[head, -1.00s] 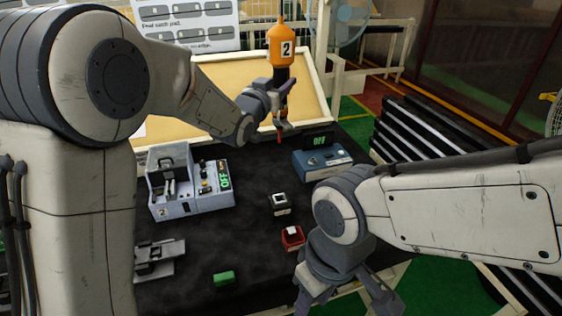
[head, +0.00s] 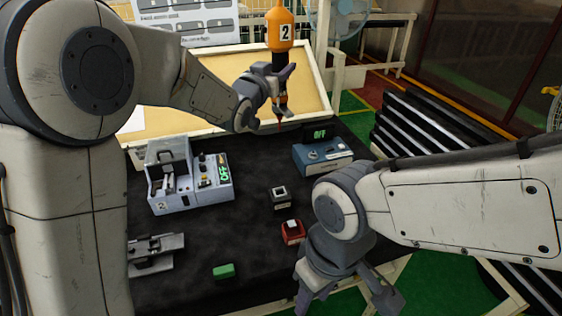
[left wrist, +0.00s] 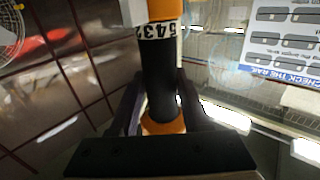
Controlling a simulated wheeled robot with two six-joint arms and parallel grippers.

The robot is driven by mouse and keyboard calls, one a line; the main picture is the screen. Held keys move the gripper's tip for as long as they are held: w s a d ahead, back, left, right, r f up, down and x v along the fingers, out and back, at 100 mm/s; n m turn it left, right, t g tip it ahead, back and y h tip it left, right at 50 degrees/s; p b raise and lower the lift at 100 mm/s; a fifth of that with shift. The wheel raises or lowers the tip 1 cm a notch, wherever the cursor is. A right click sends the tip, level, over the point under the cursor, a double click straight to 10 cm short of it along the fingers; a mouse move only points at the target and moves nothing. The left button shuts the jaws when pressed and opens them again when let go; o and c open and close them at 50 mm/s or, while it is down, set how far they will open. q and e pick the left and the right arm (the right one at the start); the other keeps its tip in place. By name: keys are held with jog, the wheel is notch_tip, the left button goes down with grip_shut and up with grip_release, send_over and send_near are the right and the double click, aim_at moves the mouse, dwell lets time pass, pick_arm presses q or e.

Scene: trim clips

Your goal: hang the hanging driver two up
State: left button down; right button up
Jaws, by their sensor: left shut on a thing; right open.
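Driver two (head: 280,34) is orange with a black grip section and a white label reading 2. It stands upright, tip down, above the back of the black table. My left gripper (head: 279,88) is shut on its black section, which also shows between the fingers in the left wrist view (left wrist: 159,85). The driver's thin tip points down near the table's back edge; I cannot tell whether it touches anything. Any hook or line above the driver is out of view. My right gripper (head: 345,292) is open and empty near the table's front right edge.
On the black table (head: 245,235) stand a grey machine (head: 188,182) reading OFF, a blue box (head: 322,154) reading OFF, a small dark block (head: 280,197), a red block (head: 292,232), a green block (head: 223,271) and a grey fixture (head: 155,255). A tan board (head: 210,75) stands behind.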

aim_at(277, 66)
pick_arm(q)
jog(key=shift+b, duration=0.3)
dwell(0.7)
jog(key=shift+c, duration=1.4)
grip_release()
jog(key=shift+o, duration=1.4)
jog(key=shift+f, duration=0.15)
jog(key=shift+s, duration=0.15)
jog(key=shift+r+b+v, duration=0.2)
jog(key=shift+b+v, duration=0.05)
jog(key=shift+v, duration=0.6)
jog(key=shift+r+b+v, duration=0.2)
jog(key=shift+v, duration=0.6)
jog(key=shift+r+b+v, duration=0.2)
jog(key=shift+b+v, duration=0.05)
jog(key=shift+v, duration=0.6)
jog(key=shift+r+v, duration=0.25)
jog(key=shift+v, duration=0.95)
jog(key=shift+r+v, duration=0.2)
jog(key=shift+v, duration=1.05)
